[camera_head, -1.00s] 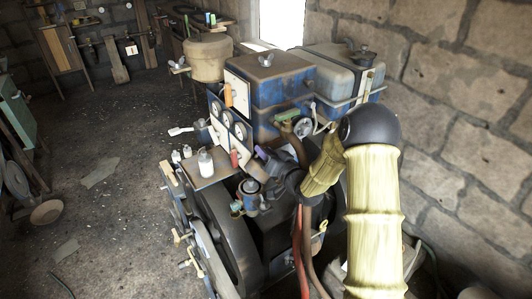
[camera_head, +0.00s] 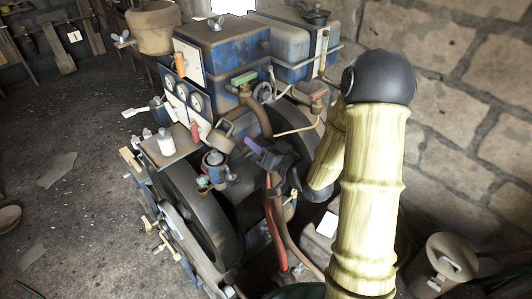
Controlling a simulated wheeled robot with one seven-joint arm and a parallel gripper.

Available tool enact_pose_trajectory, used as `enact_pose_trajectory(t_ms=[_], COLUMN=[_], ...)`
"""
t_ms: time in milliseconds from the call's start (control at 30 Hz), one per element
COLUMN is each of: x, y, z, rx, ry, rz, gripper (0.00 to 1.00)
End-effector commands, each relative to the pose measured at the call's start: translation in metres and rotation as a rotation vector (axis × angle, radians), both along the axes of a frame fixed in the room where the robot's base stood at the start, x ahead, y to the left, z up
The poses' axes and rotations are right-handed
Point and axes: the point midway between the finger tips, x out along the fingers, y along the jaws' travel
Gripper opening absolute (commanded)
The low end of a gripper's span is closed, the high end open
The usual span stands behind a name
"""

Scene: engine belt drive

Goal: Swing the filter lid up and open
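The small blue filter cup (camera_head: 214,164) stands on the engine's near side, between the flywheel and my gripper. A brownish flat piece (camera_head: 222,137), which looks like its lid, stands tilted up behind the cup. Its hinge is too small to make out. My dark gripper (camera_head: 252,147), with a purple part at its tip, is just right of this piece, with a small gap seeming to lie between them. I see nothing held, but the fingers are too small and dark to tell whether they are open or shut.
The blue engine tank (camera_head: 222,50) and gauges (camera_head: 182,92) rise behind the cup. A small shelf with a white bottle (camera_head: 166,142) is at left, above the large flywheel (camera_head: 185,200). Red and brown hoses (camera_head: 275,235) hang below my gripper. A stone wall (camera_head: 460,120) is at right.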

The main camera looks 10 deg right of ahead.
Motion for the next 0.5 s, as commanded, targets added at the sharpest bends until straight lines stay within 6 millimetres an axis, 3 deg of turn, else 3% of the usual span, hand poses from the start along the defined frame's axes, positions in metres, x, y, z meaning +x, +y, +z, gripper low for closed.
enact_pose_trajectory(t_ms=[200,500], x=[-0.024,-0.027], y=[-0.015,-0.017], z=[-0.001,0.0], rx=[0.0,0.0], ry=[0.0,0.0], rz=[-0.001,0.0], gripper=[0.33,0.33])
